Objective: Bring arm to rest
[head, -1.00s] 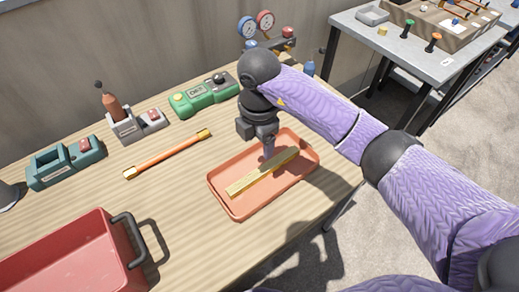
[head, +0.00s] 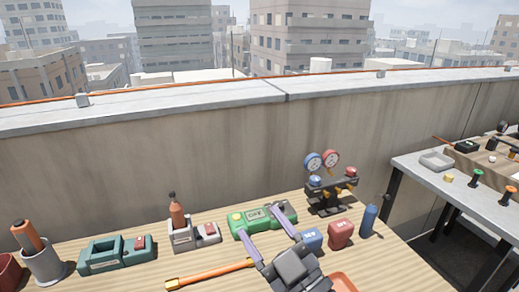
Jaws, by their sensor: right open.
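My right gripper (head: 262,226) is at the bottom middle of the head view. Its two pale purple fingers point away from me and are spread apart with nothing held between them. They overlap the front of the green tool (head: 262,217) in the picture; I cannot tell if they touch it. Only a corner of the orange tray (head: 343,283) shows, to the right of the gripper; the rest is cut off. My left gripper is not in view.
An orange rod (head: 210,275) lies left of the gripper. The gauge set (head: 330,190), a blue box (head: 312,239), a red box (head: 341,232) and a blue bottle (head: 369,219) stand to the right. A wall (head: 180,158) backs the wooden table. A grey side table (head: 455,190) is at right.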

